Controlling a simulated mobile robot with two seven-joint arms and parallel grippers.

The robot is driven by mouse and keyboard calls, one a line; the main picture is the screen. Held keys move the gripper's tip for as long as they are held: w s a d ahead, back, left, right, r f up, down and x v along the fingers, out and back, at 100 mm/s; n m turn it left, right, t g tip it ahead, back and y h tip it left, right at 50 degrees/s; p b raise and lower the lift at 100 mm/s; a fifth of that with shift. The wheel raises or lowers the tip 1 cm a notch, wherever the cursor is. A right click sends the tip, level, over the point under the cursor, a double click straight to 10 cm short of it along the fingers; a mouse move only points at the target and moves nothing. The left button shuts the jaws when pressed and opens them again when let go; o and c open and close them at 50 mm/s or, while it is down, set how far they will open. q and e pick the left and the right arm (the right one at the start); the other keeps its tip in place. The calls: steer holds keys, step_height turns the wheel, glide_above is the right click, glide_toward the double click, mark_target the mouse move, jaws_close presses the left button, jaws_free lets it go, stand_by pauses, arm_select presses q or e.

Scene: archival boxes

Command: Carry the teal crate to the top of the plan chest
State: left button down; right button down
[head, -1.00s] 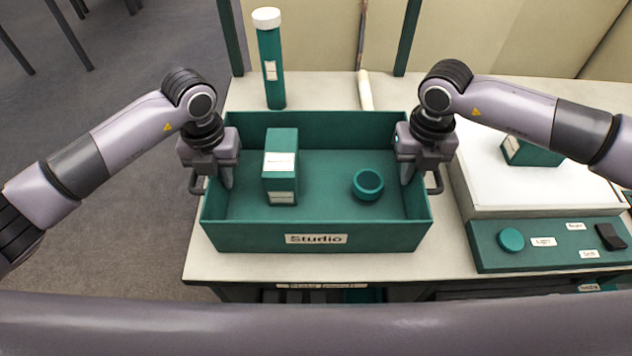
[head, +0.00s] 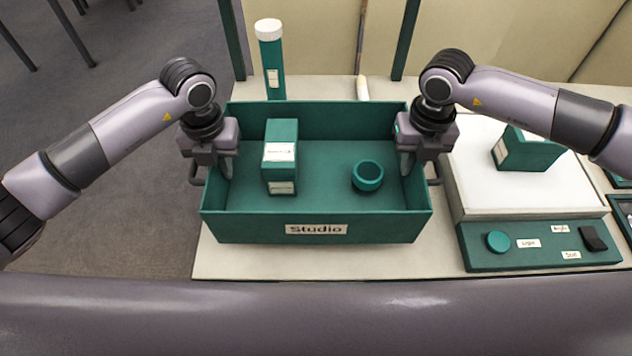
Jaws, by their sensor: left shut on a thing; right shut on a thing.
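The teal crate (head: 260,228), labelled Studio, is at the centre of the head view, level and open-topped. It holds a tall teal box (head: 281,155) with white labels and a small round teal bowl (head: 367,176). My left gripper (head: 226,166) is shut on the crate's left wall, at the handle. My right gripper (head: 407,165) is shut on the right wall, at its handle. The crate appears held above the pale worktop (head: 300,265); the gap beneath it is hidden. I cannot identify the plan chest in this view.
A teal tube with a white cap (head: 271,60) stands behind the crate, its base hidden. To the right is a white-topped light box (head: 500,190) with a teal control panel and a teal box (head: 528,150) on it. Grey floor lies left.

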arm_select(q)
steer(key=shift+r, duration=0.2)
arm_select(e)
steer(key=shift+r, duration=0.15)
stand_by(0.4)
